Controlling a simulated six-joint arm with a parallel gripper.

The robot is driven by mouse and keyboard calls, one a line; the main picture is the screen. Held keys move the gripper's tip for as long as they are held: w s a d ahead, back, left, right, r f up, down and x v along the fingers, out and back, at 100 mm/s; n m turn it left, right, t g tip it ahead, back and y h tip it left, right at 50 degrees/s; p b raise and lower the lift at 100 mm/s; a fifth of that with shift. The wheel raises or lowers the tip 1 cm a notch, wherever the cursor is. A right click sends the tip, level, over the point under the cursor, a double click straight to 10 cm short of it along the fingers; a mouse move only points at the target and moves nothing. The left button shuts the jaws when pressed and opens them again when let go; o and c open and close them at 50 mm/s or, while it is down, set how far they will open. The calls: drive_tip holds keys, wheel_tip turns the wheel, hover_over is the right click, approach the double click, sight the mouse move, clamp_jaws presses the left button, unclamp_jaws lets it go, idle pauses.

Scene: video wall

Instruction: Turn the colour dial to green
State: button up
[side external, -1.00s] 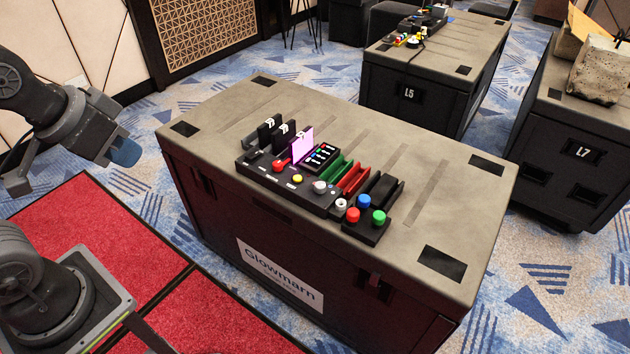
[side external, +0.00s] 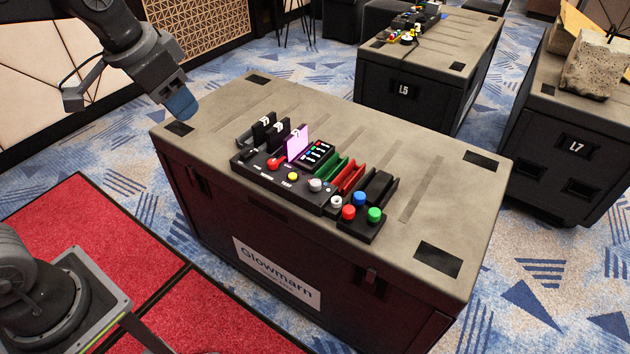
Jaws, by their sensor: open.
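A black control panel (side external: 262,172) lies on the case top. It carries a red knob (side external: 274,163), a yellow button (side external: 293,176) and a pale grey knob (side external: 315,185). I cannot tell for certain which knob is the colour dial; their labels are too small to read. A small upright plate (side external: 298,143) on the panel glows magenta-pink. My gripper (side external: 181,104), with blue-grey fingertips, is over the left end of the case, left of the panel and apart from it. It is open and holds nothing visible.
Black upright cards (side external: 264,128), a block with coloured rows (side external: 316,152), and green (side external: 334,167) and red (side external: 352,178) trays stand behind the knobs. Red, blue and green buttons (side external: 360,198) sit at the right. The grey case top (side external: 440,190) is clear around them.

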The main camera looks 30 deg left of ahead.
drive_tip(key=shift+o, duration=0.9)
drive_tip(key=w+d+f+m+g, duration=0.1)
drive_tip(key=w, duration=0.6)
drive_tip(key=shift+m, duration=0.3)
drive_tip(key=m+g, duration=0.3)
drive_tip(key=m, duration=0.3)
hover_over(315, 182)
wheel_tip(315, 182, down, 21)
wheel_tip(315, 182, down, 14)
drive_tip(key=shift+s, duration=0.1)
drive_tip(key=shift+c, duration=0.2)
drive_tip(key=c, duration=0.9)
